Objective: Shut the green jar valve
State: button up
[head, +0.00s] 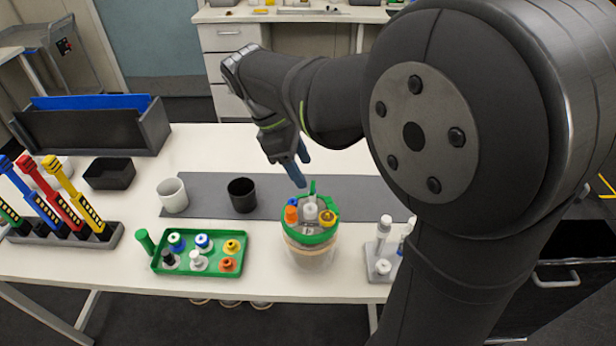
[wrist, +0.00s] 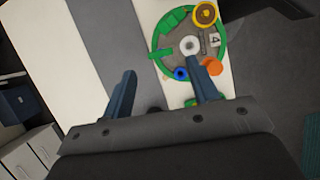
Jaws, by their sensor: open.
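The green jar (head: 309,250) stands on the table near its front edge, with a green-rimmed lid (wrist: 158,61) carrying orange, white and yellow fittings. A thin green upright piece (head: 312,188) at the back of the lid looks like the valve handle; a green block (wrist: 173,18) shows on the lid in the wrist view. I cannot tell for certain which part is the valve, or its setting. My gripper (head: 296,168) is open and empty, with blue fingers pointing down above and behind the jar. In the wrist view my gripper (wrist: 160,72) has its right finger overlapping the lid.
A green tray (head: 155,265) of colored caps is left of the jar. A white cup (head: 173,195) and a black cup (head: 242,195) stand on the grey mat (head: 350,195). A grey rack (head: 380,262) with white-capped vials stands close at the jar's right.

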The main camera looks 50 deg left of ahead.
aim_at(312, 186)
jog(key=shift+x, duration=2.1)
jog(key=c, duration=1)
